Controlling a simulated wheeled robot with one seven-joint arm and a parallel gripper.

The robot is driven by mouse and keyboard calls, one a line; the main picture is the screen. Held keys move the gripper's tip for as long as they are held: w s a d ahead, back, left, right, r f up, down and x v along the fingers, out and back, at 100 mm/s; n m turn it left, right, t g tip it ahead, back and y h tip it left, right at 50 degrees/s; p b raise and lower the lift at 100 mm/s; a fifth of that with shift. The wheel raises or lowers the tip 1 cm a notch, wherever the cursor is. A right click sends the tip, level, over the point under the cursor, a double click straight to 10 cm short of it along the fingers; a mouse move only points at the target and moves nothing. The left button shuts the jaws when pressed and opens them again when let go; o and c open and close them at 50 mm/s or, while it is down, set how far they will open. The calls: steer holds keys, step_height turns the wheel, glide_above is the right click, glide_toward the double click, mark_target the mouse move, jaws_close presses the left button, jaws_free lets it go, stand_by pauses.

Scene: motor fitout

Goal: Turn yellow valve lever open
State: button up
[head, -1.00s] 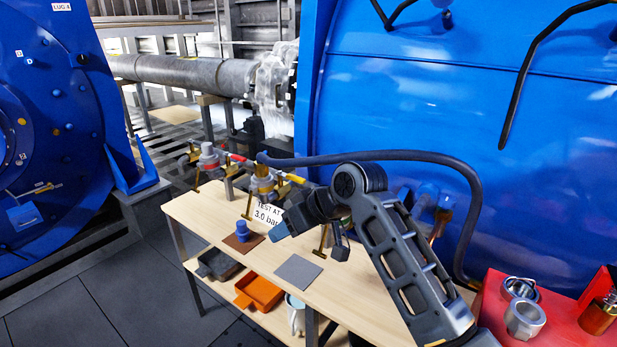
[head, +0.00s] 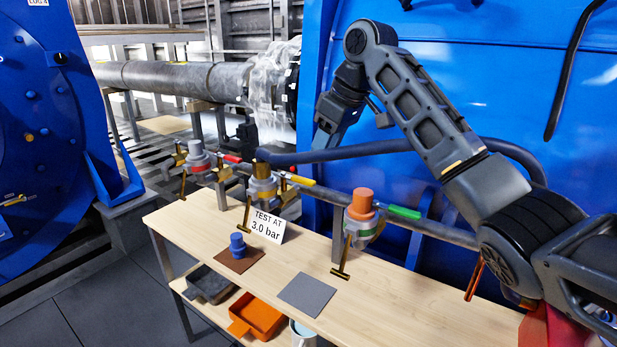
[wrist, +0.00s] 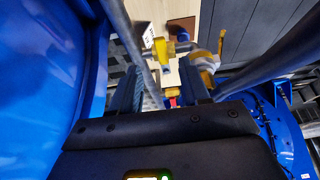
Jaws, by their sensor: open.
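The yellow sleeve of the valve lever (head: 303,180) lies along the bench pipe, just right of the brass middle valve (head: 262,185). It appears roughly in line with the pipe. My gripper (head: 318,148) hangs above and behind the pipe, to the upper right of the lever, its jaws pointing down. In the wrist view my gripper (wrist: 160,90) has its fingers spread, with nothing clearly held between them. Yellow-brass valve parts (wrist: 165,50) show beyond the fingers, blurred. I cannot tell exactly how far the fingertips are from the lever.
A dark hose (head: 390,149) arches behind the pipe, close to my gripper. Valves with red (head: 232,158) and green (head: 404,212) sleeves flank the middle one. A "TEST AT 3.0 bar" card (head: 265,226) and a blue part (head: 237,244) stand on the wooden bench (head: 375,300).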

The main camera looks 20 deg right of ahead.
mark_target(310, 181)
steer(key=x, duration=0.7)
steer(key=shift+a+f, duration=0.1)
steer(key=shift+f, duration=0.1)
steer(key=shift+c, duration=0.2)
jaws_close()
